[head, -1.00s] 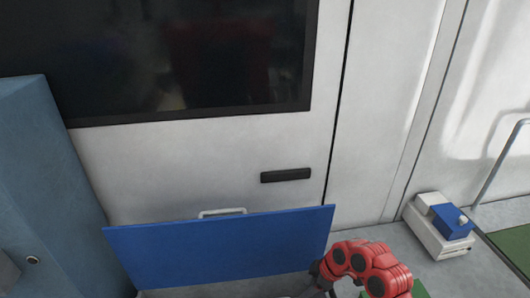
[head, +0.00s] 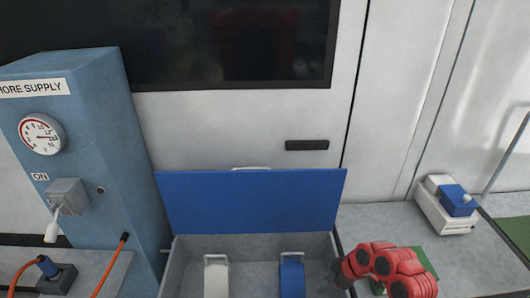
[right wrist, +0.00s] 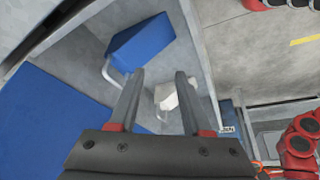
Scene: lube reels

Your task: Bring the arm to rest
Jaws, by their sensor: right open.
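My right arm, red with black joints, comes in at the bottom right of the head view. Its dark gripper (head: 338,276) is at the right edge of an open grey box (head: 250,245) with a raised blue lid (head: 250,200). In the right wrist view my right gripper (right wrist: 160,75) has its two fingers apart, with nothing held between them. Below the fingers, inside the box, are a blue block (right wrist: 140,43) and a white block (right wrist: 172,97); both also show in the head view, blue (head: 291,275) and white (head: 216,278). My left gripper is not in view.
A blue supply cabinet (head: 80,150) with a gauge (head: 41,133) and a lever switch (head: 62,205) stands at the left. An orange hose (head: 110,265) runs beside it. A white and blue device (head: 447,208) sits on the right of the counter. A green mat lies near my arm.

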